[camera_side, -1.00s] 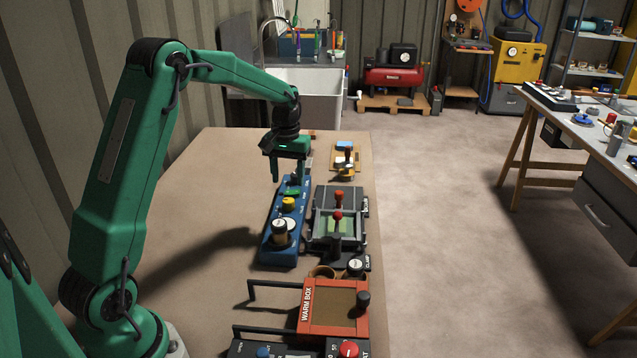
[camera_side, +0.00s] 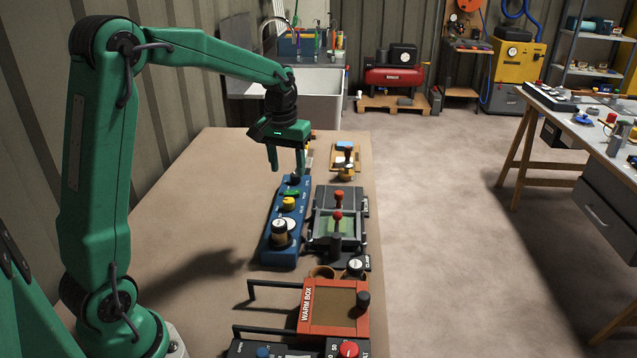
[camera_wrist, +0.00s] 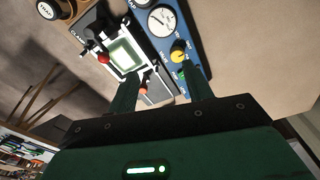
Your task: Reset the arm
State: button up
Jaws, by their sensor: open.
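My green arm reaches from the left over the tan bench (camera_side: 200,200) in the side view. My gripper (camera_side: 287,170) points down, open and empty, above the far end of the blue panel (camera_side: 270,240). The panel carries a round gauge, a yellow knob (camera_side: 289,203) and a green part. In the wrist view my gripper (camera_wrist: 165,92) has its two fingers apart, with the blue panel (camera_wrist: 191,40) and its yellow knob beyond them. Whether a fingertip touches the panel's far end cannot be told.
Right of the panel stands a grey clamp fixture (camera_side: 336,229) with red-topped levers. An orange warm box (camera_side: 328,309) with a black handle is at the front. A small tray (camera_side: 345,157) lies at the far right. The bench's left side is clear.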

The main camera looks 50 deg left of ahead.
jog(key=s+d+r+m+t, duration=0.2)
jog(key=s+d+r+m, duration=0.1)
jog(key=s+d+r, duration=0.55)
jog(key=s+d+f+m+t, duration=0.1)
jog(key=s+d, duration=0.1)
jog(key=s, duration=0.4)
jog(key=s+d+f+m+t, duration=0.1)
jog(key=s+d, duration=0.2)
jog(key=s, duration=0.4)
jog(key=shift+f+m+t, duration=0.3)
jog(key=shift+f+m, duration=0.1)
